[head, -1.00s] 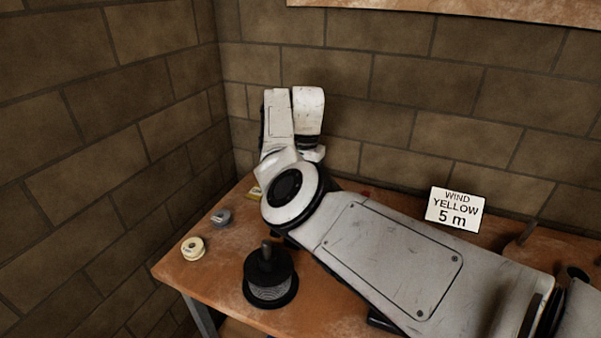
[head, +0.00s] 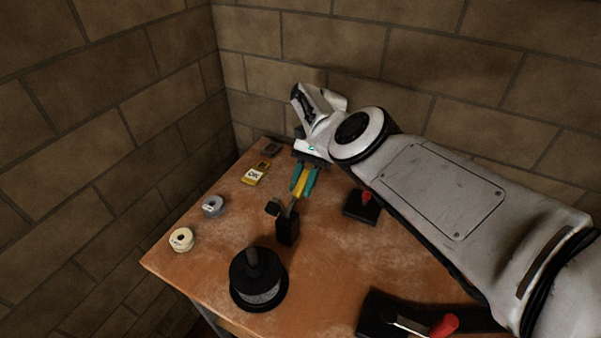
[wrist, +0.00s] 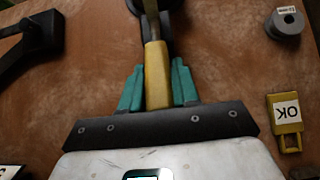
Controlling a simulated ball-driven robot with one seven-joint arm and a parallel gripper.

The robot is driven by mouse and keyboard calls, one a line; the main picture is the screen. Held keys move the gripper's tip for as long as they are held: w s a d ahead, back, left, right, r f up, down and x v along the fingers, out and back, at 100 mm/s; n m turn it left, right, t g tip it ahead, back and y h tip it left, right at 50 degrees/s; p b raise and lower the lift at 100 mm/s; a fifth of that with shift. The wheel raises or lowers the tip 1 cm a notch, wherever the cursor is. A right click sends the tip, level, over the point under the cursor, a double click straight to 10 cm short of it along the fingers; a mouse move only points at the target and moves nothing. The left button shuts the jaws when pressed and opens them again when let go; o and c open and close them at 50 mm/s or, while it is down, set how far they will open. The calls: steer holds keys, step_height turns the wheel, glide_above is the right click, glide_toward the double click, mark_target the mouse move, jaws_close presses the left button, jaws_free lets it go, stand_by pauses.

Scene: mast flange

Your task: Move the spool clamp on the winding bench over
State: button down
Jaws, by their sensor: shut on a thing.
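The spool clamp has a yellow handle (head: 300,187) on a metal lever that leads to a black post (head: 288,228) on the winding bench (head: 215,265). My gripper (head: 303,181) has teal fingers shut around the yellow handle, beyond the post. In the wrist view the handle (wrist: 157,75) lies between my gripper's fingers (wrist: 157,88), and the metal lever (wrist: 151,22) runs away from it to dark parts at the top edge. The lever's joint is not clear.
A black-based spool (head: 258,284) stands left of the post. A grey spool (head: 213,206), cream spool (head: 181,240) and yellow OK tag (head: 254,174) lie along the left. A red-knobbed black block (head: 362,205) is right of the post. A red-handled tool (head: 442,326) lies at front.

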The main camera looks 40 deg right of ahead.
steer(key=shift+d+f, duration=0.15)
steer(key=shift+f, duration=0.05)
stand_by(0.5)
steer(key=c, duration=0.9)
jaws_free()
steer(key=shift+w, duration=0.15)
